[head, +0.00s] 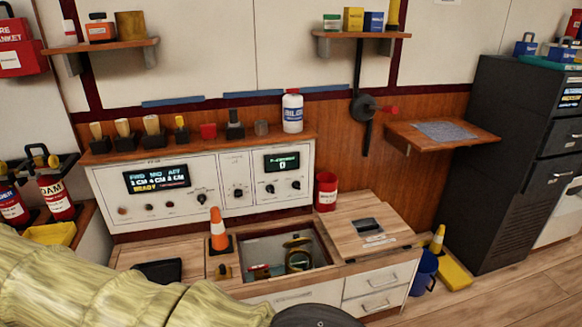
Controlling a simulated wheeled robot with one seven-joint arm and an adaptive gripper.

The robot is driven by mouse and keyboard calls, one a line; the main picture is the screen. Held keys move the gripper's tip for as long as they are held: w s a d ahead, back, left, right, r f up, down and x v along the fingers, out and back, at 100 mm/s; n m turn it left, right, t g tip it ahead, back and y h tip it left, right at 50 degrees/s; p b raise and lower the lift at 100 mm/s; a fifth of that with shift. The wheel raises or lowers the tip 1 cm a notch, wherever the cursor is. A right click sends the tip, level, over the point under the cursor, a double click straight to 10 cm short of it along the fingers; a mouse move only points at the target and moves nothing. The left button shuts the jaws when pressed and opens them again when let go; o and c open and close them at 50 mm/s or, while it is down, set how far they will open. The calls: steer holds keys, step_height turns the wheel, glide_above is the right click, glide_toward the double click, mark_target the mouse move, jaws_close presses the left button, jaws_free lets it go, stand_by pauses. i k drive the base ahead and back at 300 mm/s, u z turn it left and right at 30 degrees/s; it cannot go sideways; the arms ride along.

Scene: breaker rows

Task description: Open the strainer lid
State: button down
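A small brass and dark round fitting (298,260), which looks like the strainer, sits in an open well (322,262) in the wooden counter. A brass rounded piece (298,242) shows at its top, apparently the lid; it is too small to tell whether it is shut or raised. My arm, in a pale yellow sleeve, crosses the bottom left and ends in a dark rounded part at the bottom edge, in front of the well. My gripper's fingers do not show.
An orange cone (219,230) stands left of the well. A wooden hatch panel (366,224) with a dark recess lies to the right. A red cup (327,191) stands behind. A control panel (200,185) rises at the back. A blue bucket (424,272) is on the floor.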

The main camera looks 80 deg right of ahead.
mark_target(297, 242)
steer(key=u, duration=0.05)
steer(key=i, duration=1.1)
steer(key=z, duration=2.9)
